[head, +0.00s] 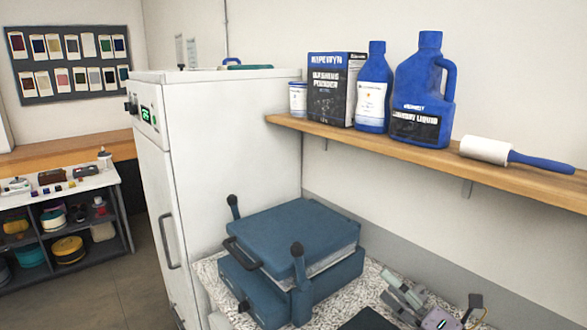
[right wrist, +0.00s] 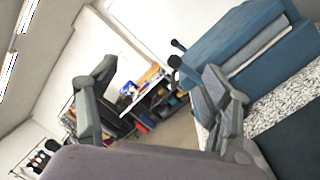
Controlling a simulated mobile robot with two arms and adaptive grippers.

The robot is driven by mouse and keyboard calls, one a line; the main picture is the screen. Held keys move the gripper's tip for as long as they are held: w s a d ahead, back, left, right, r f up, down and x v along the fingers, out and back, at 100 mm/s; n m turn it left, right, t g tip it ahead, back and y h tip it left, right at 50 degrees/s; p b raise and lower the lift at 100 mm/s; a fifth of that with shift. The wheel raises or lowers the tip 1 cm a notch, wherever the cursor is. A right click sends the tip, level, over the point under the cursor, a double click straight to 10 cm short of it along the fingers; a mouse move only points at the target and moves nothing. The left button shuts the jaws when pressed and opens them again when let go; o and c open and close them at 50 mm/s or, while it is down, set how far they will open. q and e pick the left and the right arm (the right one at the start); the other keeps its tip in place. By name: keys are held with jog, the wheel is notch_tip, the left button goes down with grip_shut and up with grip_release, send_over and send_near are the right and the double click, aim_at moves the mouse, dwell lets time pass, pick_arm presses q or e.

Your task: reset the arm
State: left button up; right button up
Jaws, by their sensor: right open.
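My right gripper (head: 398,290) is at the lower right of the head view, over the speckled counter and to the right of the blue press. In the right wrist view the same gripper (right wrist: 155,85) has its two grey fingers spread wide, with nothing between them. Past the fingers, that view shows the room's floor and a distant shelf unit. My left gripper is not in view.
The closed blue press (head: 300,235) stands on the speckled counter (head: 212,270), also seen close by in the right wrist view (right wrist: 235,45). A wooden shelf (head: 400,160) above holds a powder box (head: 335,90), blue bottles and a lint roller (head: 487,150). A tall white cabinet (head: 220,130) stands left.

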jog(key=s+d+f+m+g+h, duration=0.1)
jog(key=s+d+f+m+h, duration=0.5)
jog(key=m, duration=0.6)
jog(key=s+d+f+m+g+h, duration=0.1)
jog(key=s+d+f+m+h, duration=0.15)
jog(key=f+m+h, duration=0.7)
jog(key=s+a+f+m+g+y, duration=0.1)
jog(key=s+a+f+m+g, duration=0.2)
jog(key=s, duration=0.4)
jog(key=s+a+f+m+g+y, duration=0.2)
jog(key=s+f+g, duration=0.15)
jog(key=s, duration=0.45)
jog(key=s+a+f+m+g+y, duration=0.1)
jog(key=s+a+f+m+g, duration=0.2)
jog(key=s, duration=0.4)
notch_tip(320, 180, down, 32)
jog(key=s+g+b, duration=0.2)
jog(key=g+b, duration=0.1)
jog(key=b, duration=0.3)
jog(key=s+d+f+b, duration=0.1)
jog(key=s+f+b, duration=0.1)
jog(key=s+f, duration=0.6)
jog(key=s+d+f+b, duration=0.2)
jog(key=s+f, duration=0.6)
jog(key=f, duration=0.4)
jog(key=shift+s+d+f+n+g, duration=0.25)
jog(key=shift+s+n+g, duration=0.1)
jog(key=shift+n+g, duration=0.1)
